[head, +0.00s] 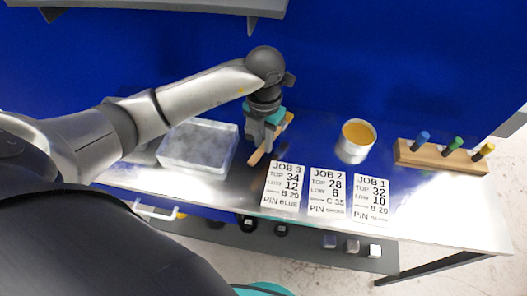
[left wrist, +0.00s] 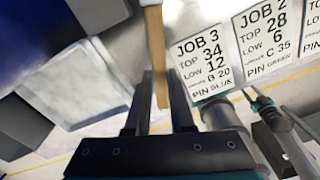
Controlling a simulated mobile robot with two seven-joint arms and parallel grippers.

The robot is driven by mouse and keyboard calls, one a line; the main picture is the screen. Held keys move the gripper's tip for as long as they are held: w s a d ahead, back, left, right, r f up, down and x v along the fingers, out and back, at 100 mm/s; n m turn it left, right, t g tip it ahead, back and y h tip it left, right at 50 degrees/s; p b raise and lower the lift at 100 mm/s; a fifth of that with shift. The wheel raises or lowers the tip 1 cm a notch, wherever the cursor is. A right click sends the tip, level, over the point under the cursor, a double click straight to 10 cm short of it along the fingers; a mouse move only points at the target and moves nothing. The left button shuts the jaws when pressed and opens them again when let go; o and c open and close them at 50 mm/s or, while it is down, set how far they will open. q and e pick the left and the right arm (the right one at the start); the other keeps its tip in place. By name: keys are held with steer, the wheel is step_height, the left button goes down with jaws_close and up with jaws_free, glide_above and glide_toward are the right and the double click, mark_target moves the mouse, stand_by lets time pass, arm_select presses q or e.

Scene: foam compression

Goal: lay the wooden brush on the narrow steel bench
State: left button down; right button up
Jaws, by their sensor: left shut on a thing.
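The wooden brush (head: 257,157) is a light brown strip that slants between the jaws of my left gripper (head: 260,147), just above or on the narrow steel bench (head: 430,212). I cannot tell whether the brush touches the bench. In the left wrist view the brush (left wrist: 156,55) runs upright in the picture between the two dark fingers of my left gripper (left wrist: 157,85), which is shut on it. The fingers and wrist hide part of the brush in the head view.
A can with a yellow top (head: 355,141) and a wooden rack (head: 440,158) with coloured pins stand farther right. A blue wall (head: 370,60) rises behind.

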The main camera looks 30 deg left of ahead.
mark_target(263, 162)
arm_select(q)
step_height(263, 162, down, 5)
steer(key=shift+s+f, duration=0.1)
steer(key=shift+f, duration=0.2)
steer(key=shift+f, duration=0.1)
steer(key=c, duration=0.8)
jaws_free()
steer(key=shift+b, duration=0.3)
steer(key=r, duration=0.8)
steer(key=r+p, duration=0.1)
steer(key=r, duration=0.3)
steer(key=shift+w+r, duration=0.15)
steer(key=shift+w, duration=0.15)
